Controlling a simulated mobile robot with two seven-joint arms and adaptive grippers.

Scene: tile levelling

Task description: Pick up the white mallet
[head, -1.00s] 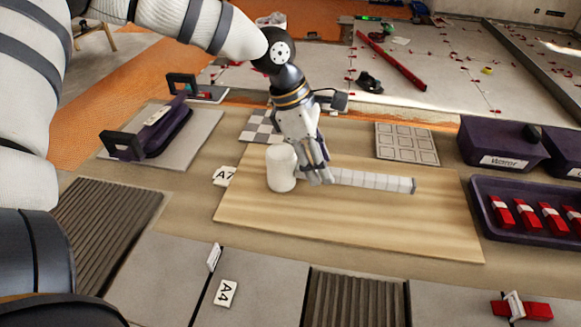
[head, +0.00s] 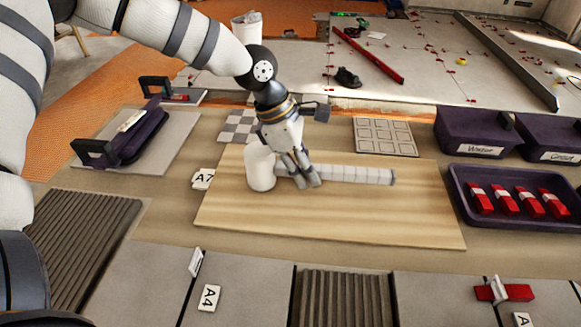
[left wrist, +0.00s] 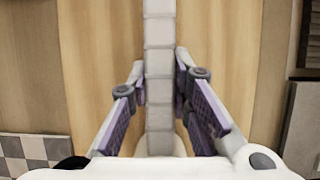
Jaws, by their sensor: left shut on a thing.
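The white mallet has a round white head (head: 260,168) and a pale, banded handle (head: 350,174) that points right. It lies on or just above a light wooden board (head: 330,222); I cannot tell whether there is a gap. My left gripper (head: 308,178) comes down from above and is shut on the handle close to the head. In the left wrist view the handle (left wrist: 159,65) runs between the two purple-padded fingers (left wrist: 160,105), and the head is mostly hidden at the bottom. My right gripper is not in view.
A dark purple tray (head: 475,217) with several red pieces stands at the right, with purple bins (head: 478,133) behind it. A purple-handled tool (head: 135,140) lies on a tile at the left. Grey and ribbed tiles (head: 345,297) line the front. The board's front is clear.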

